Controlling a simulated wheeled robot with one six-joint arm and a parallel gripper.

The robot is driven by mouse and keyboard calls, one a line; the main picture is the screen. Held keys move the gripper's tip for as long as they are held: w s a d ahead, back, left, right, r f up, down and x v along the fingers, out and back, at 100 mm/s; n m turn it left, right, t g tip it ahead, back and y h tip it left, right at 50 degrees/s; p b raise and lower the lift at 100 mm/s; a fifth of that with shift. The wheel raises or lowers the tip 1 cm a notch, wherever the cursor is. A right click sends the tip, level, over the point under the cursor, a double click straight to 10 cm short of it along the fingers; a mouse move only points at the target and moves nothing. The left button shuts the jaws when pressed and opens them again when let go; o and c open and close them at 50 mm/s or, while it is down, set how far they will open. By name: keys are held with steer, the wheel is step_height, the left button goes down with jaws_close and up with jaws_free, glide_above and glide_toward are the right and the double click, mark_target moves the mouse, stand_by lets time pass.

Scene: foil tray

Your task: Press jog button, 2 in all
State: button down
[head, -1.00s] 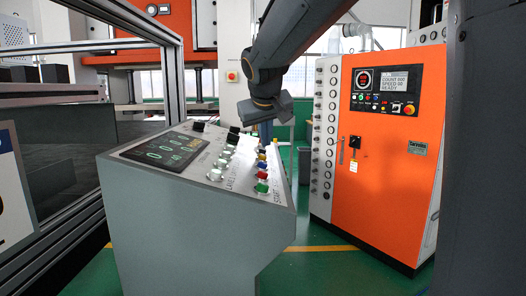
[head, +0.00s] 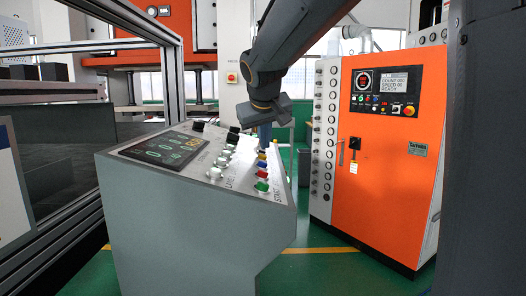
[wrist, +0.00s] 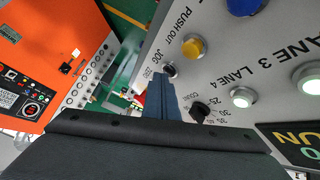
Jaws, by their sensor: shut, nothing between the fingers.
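The jog button (wrist: 170,71) is a small dark round button beside the JOG label in the wrist view. It sits on the sloped top of the grey control console (head: 200,215), near a yellow push-out button (wrist: 193,47). My gripper (wrist: 161,80) is shut and empty, with its fingertips close beside the jog button. I cannot tell whether they touch it. In the head view my gripper (head: 265,146) hangs over the far end of the console's button row, and the jog button is hidden there.
A black knob (wrist: 200,110) and lit white lane buttons (wrist: 242,97) stand near the fingers. Coloured buttons, including a green one (head: 262,186), line the console's right edge. An orange cabinet (head: 385,190) stands to the right. A framed enclosure (head: 172,85) is at the left.

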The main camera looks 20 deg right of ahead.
stand_by(0.3)
steer(key=shift+s+d+r+p, duration=0.1)
steer(key=shift+d+r+p, duration=0.15)
steer(key=shift+r+p, duration=0.5)
steer(key=shift+r, duration=0.2)
steer(key=r+p, duration=0.1)
steer(key=d+r+p, duration=0.1)
steer(key=r, duration=0.1)
steer(key=r+p, duration=0.1)
steer(key=p, duration=0.1)
steer(key=shift+s+d+r, duration=0.15)
steer(key=shift+s+r, duration=0.1)
steer(key=shift+s, duration=0.05)
stand_by(2.2)
steer(key=r+m, duration=0.1)
steer(key=m, duration=0.5)
steer(key=r+m, duration=0.1)
steer(key=m, duration=0.5)
steer(key=d+r+m, duration=0.1)
steer(key=m, duration=0.6)
steer(key=shift+s+r+g+h+p, duration=0.1)
steer(key=shift+r+g+h+p, duration=0.2)
steer(key=shift+r+p, duration=0.1)
